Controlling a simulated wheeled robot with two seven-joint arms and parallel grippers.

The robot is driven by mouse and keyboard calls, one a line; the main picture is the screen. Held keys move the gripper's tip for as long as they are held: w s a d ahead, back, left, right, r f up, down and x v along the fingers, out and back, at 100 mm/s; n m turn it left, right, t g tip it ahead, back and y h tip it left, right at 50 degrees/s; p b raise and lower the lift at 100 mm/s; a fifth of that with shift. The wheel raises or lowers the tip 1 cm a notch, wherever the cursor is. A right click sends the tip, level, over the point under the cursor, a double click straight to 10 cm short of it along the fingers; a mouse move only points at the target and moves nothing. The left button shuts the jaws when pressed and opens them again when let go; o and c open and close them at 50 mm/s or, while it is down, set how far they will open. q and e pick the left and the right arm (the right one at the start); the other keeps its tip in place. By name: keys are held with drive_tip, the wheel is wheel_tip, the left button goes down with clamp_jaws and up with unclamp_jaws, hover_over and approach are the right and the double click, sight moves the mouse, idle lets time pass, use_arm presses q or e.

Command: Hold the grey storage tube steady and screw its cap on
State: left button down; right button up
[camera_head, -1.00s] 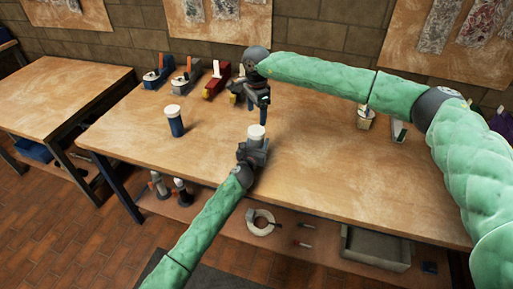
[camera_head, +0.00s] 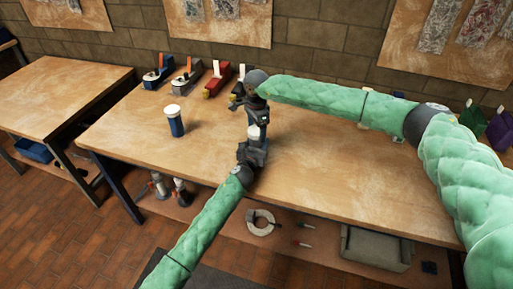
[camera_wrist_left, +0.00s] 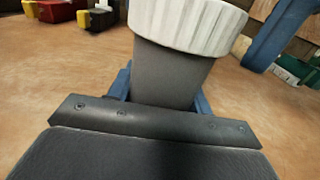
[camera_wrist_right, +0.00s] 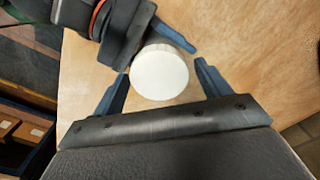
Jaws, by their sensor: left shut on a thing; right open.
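The grey storage tube (camera_wrist_left: 168,72) stands upright in my left gripper (camera_head: 254,150), which is shut on its body. Its ribbed white cap (camera_wrist_left: 190,22) sits on the tube's top; I cannot tell how tightly. The cap also shows from above in the right wrist view (camera_wrist_right: 159,74). My right gripper (camera_wrist_right: 162,88) is open above the tube, with one blue finger on either side of the cap and gaps between. In the head view, my right gripper (camera_head: 254,122) partly hides the cap.
A blue tube with a white lid (camera_head: 175,122) stands on the workbench (camera_head: 340,180) to the left. Several blue, grey and red tools (camera_head: 187,75) line the back edge. A grey bin (camera_head: 376,248) and a white ring (camera_head: 261,222) lie on the lower shelf. The bench's right front is clear.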

drive_tip(key=c, duration=1)
drive_tip(key=m, duration=1.4)
drive_tip(key=o, duration=1.2)
drive_tip(key=shift+c, duration=0.2)
drive_tip(key=shift+r, duration=0.1)
wheel_tip(320, 180, up, 12)
